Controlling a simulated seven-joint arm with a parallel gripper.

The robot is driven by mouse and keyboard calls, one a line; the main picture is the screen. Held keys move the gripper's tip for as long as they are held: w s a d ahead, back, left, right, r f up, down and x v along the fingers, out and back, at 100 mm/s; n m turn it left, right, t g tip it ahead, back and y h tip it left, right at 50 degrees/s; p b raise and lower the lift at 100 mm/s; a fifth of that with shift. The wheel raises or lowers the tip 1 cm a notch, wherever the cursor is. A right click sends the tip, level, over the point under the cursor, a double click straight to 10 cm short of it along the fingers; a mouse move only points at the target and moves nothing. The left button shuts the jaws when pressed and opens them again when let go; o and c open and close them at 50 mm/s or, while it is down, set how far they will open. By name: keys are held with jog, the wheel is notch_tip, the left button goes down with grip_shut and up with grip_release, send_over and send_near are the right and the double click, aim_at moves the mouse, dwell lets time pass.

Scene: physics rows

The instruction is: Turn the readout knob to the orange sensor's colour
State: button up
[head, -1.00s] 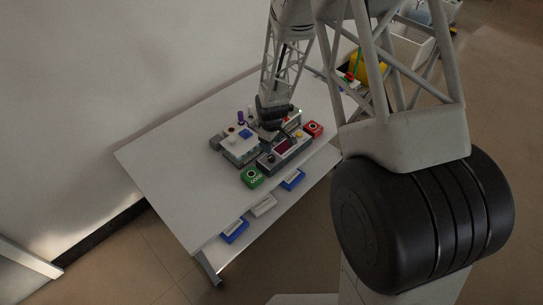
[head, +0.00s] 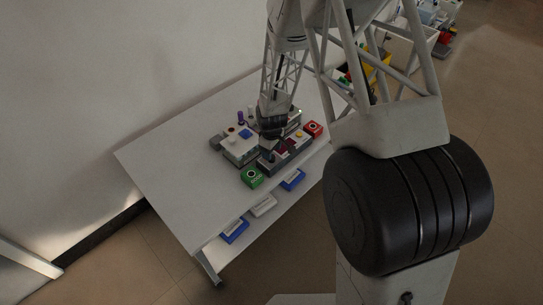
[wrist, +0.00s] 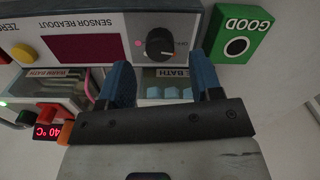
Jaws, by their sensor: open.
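The sensor readout box (wrist: 85,45) lies across the top of the wrist view, its lettering upside down, with a dark red display. Its black knob (wrist: 160,43) has a pale pointer line towards the lower right; a pink mark lies on its left. My gripper (wrist: 162,62) is open and empty, its two blue fingers just below the knob on either side, apart from it as far as I can tell. An orange part (wrist: 66,132), perhaps the orange sensor, is partly hidden at the lower left. In the head view my gripper (head: 272,132) hangs over the readout box (head: 294,150).
A green GOOD box (wrist: 238,35) stands close to the knob's side. The bath unit (head: 236,156) with warm and ice labels sits beside the readout. A red box (head: 314,129) is at the far end. The table's left part (head: 180,155) is clear.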

jog(key=shift+f, duration=1.75)
jog(key=shift+c, duration=0.4)
jog(key=c, duration=0.8)
jog(key=shift+c, duration=0.2)
jog(key=shift+m, duration=0.4)
jog(key=m, duration=0.3)
jog(key=shift+m, duration=1.9)
